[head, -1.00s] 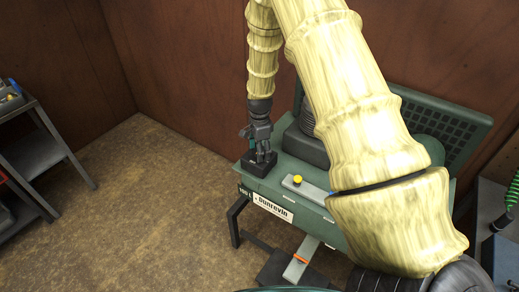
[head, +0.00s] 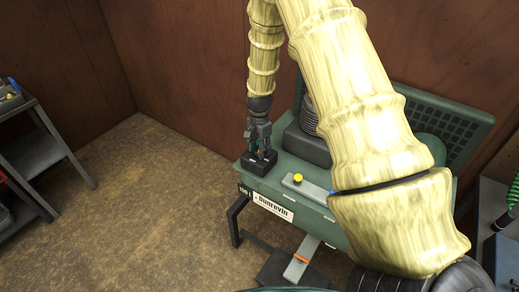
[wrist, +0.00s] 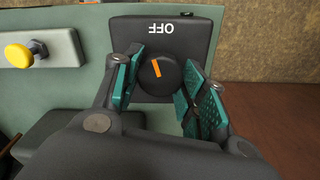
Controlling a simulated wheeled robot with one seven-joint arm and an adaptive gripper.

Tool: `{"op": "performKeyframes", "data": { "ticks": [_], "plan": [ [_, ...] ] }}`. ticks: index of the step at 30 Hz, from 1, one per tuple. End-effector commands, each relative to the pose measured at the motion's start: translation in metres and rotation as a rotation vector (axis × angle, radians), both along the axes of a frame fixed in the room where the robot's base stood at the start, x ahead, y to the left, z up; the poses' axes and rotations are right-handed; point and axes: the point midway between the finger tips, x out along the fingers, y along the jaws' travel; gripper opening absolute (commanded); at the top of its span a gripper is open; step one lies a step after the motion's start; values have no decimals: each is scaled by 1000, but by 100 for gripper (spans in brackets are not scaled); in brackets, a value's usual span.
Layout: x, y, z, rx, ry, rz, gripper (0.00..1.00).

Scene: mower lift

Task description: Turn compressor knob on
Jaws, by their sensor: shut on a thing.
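The compressor (head: 318,172) is a green tank marked "Dunrevin" and "100 L". A dark switch box (head: 258,166) sits on its left end; in the wrist view the box (wrist: 181,32) shows an upside-down "OFF". The round black knob (wrist: 172,75) has an orange mark that points up and slightly left, toward the "OFF" side. My gripper (wrist: 163,84) is shut on the knob, with teal pads at its left and right. In the head view my gripper (head: 260,145) reaches down onto the box, and the knob cannot be made out there.
A yellow button (head: 298,178) stands on a grey strip beside the box. The brown wall (head: 190,60) is close behind. A grey shelf cart (head: 38,155) stands at the left. The floor (head: 150,200) between is clear.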

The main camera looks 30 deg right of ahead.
Motion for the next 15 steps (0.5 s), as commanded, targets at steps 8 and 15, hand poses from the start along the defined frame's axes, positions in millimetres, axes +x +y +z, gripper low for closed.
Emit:
{"op": "performKeyframes", "data": {
  "ticks": [8,15],
  "plan": [
    [2,-1,1,-2,-4,263,18],
    [3,-1,1,-1,-5,491,18]
  ]
}}
